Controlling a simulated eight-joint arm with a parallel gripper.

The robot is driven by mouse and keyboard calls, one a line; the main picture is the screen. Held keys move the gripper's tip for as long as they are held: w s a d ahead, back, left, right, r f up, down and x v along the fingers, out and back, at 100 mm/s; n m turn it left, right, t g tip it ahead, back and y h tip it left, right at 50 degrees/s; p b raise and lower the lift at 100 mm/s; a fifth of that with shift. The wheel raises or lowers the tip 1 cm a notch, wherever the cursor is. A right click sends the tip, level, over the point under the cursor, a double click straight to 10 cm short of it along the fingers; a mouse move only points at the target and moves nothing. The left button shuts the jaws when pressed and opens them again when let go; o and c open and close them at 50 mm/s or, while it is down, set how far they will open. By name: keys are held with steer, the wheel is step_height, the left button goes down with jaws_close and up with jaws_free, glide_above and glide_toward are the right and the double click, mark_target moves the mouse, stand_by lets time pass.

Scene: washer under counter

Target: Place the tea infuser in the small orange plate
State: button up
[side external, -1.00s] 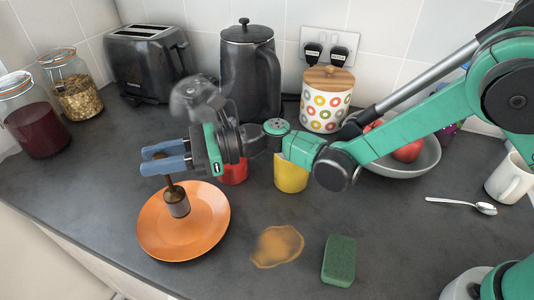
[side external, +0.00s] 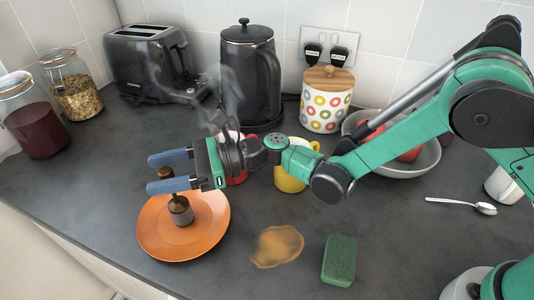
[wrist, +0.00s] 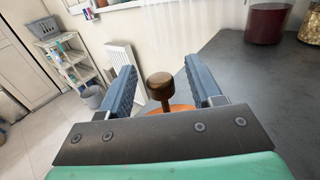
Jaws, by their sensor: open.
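The tea infuser (side external: 181,212), a small dark cylinder with a brown knobbed handle, stands on the orange plate (side external: 160,238), on the part of it below my gripper. In the wrist view the infuser's brown knob (wrist: 160,82) shows between the open fingers, apart from both. The infuser's body is mostly hidden there, and only a bit of the orange plate (wrist: 178,108) shows.
Red and yellow mugs (side external: 290,178) stand right of my gripper, with a black kettle (side external: 250,75) behind. A brown spill (side external: 277,246) and a green sponge (side external: 339,260) lie right of the plate. The counter's front edge is close to the plate.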

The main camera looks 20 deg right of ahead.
steer(key=shift+r, duration=0.15)
steer(key=s+d+r+n+t+h, duration=0.1)
steer(key=s+d+n+h, duration=0.2)
steer(key=d+n+h, duration=0.3)
steer(key=s+d+r+n+t+h, duration=0.1)
steer(key=d+n+h, duration=0.5)
steer(key=d, duration=1)
steer(key=s+d+r+n+t+h, duration=0.1)
steer(key=s+d+n+h, duration=0.4)
steer(key=d, duration=0.7)
steer(key=n+t, duration=0.1)
steer(key=n, duration=0.1)
steer(key=shift+s+n+t+h, duration=0.3)
steer(key=shift+s+h, duration=0.1)
